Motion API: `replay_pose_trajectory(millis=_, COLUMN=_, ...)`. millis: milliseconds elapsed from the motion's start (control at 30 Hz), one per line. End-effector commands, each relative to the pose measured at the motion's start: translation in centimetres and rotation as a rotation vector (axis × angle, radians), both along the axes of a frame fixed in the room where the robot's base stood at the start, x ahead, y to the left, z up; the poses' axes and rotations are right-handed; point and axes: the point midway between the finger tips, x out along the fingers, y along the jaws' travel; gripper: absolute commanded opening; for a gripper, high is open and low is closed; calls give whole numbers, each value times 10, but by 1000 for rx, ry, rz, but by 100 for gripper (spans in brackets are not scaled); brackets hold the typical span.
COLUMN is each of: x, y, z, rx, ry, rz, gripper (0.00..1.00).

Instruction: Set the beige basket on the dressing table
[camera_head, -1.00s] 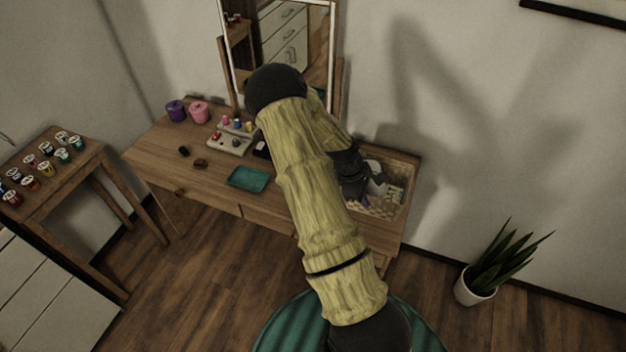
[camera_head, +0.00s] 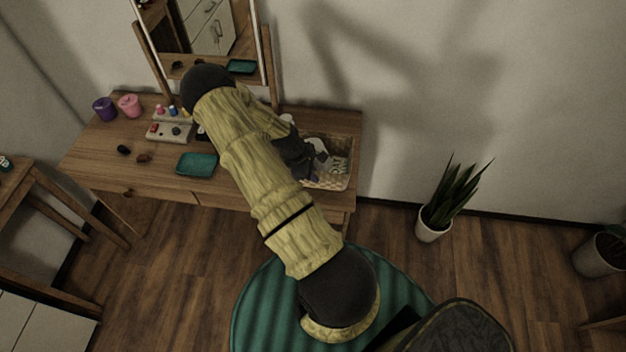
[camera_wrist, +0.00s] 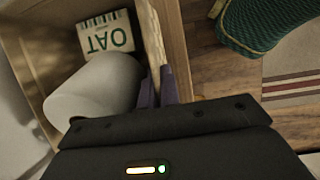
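The beige basket (camera_head: 326,185) is at the right end of the wooden dressing table (camera_head: 105,160). I cannot tell whether its base touches the tabletop. It holds a box lettered "OAT" (camera_head: 338,165) and a pale rounded item, which the wrist view shows as a white cylinder (camera_wrist: 92,90). My gripper (camera_head: 312,177) is at the basket's near side, partly hidden by my arm. In the wrist view its purple fingers (camera_wrist: 160,88) straddle the basket's wall (camera_wrist: 152,40) and appear closed on it.
A teal tray (camera_head: 197,164), a small organizer (camera_head: 170,132), purple (camera_head: 104,109) and pink (camera_head: 130,105) cups and small dark items occupy the tabletop's left and middle. A mirror (camera_head: 205,40) stands behind. A potted plant (camera_head: 436,215) is on the floor to the right.

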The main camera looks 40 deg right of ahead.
Motion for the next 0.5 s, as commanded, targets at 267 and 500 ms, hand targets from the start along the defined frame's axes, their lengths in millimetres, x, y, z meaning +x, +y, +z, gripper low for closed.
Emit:
replay_pose_trajectory(millis=267, x=0, y=0, z=-30, rx=-1, ry=0, rz=-1, gripper=0)
replay_pose_trajectory(millis=500, x=0, y=0, z=-31, rx=0, ry=0, rz=-1, gripper=0)
